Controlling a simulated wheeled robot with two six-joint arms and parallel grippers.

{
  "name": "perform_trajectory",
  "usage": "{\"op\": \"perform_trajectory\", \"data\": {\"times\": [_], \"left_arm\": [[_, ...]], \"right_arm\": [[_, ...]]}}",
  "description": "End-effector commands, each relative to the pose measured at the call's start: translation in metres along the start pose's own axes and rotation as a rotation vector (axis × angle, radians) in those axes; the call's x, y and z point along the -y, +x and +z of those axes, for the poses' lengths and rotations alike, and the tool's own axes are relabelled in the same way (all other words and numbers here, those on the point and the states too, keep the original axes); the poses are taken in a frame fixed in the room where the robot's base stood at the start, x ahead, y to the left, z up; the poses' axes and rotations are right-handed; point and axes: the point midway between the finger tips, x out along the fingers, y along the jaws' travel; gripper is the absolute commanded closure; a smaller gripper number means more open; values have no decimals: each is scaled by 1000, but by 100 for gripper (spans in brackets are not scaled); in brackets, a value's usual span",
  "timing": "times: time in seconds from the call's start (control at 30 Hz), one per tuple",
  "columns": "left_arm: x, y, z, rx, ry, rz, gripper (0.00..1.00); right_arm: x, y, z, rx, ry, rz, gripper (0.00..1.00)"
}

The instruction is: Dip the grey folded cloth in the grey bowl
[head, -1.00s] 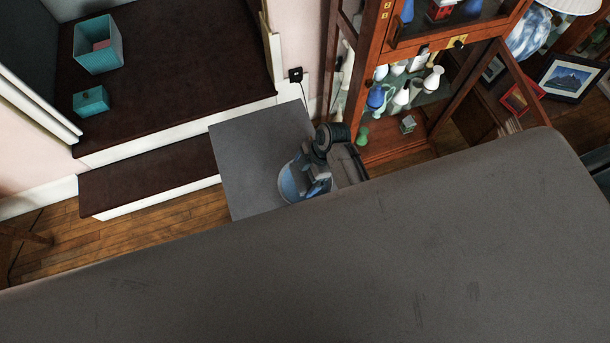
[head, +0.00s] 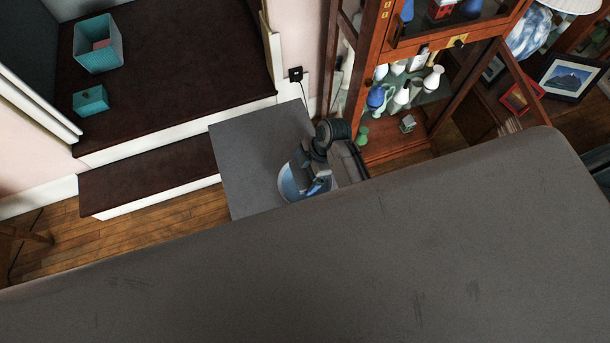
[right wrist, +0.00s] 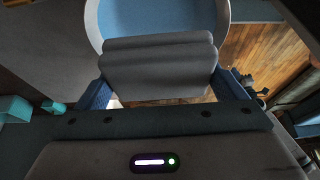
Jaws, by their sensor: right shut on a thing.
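The bowl (head: 289,183) stands on the grey table and shows blue inside in the head view. My right gripper (head: 318,186) is over its right part and hides some of it. In the right wrist view, the grey folded cloth (right wrist: 158,66) is pinched between the two fingers of my right gripper (right wrist: 160,88). The bowl's pale rim (right wrist: 92,22) and blue inside show just beyond the cloth, which covers the near edge. I cannot tell whether the cloth touches the blue surface. My left gripper is not in view.
The small grey table (head: 245,150) has free room left of the bowl. A large grey surface (head: 300,275) fills the foreground and hides the table's near part. A wooden cabinet (head: 392,150) with vases stands to the right. Teal boxes (head: 98,55) sit on the dark ledge at left.

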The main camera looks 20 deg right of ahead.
Motion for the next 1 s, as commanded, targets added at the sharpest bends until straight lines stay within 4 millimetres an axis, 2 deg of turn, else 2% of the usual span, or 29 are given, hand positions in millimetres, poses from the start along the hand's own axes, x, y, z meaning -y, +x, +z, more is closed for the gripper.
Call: {"op": "perform_trajectory", "data": {"times": [0.37,0.8,1.0], "left_arm": [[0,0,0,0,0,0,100],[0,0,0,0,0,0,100],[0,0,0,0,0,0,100]], "right_arm": [[0,-3,-1,0,0,1,28],[-1,-41,-17,0,-1,2,28],[0,-47,-19,0,0,1,28]]}}
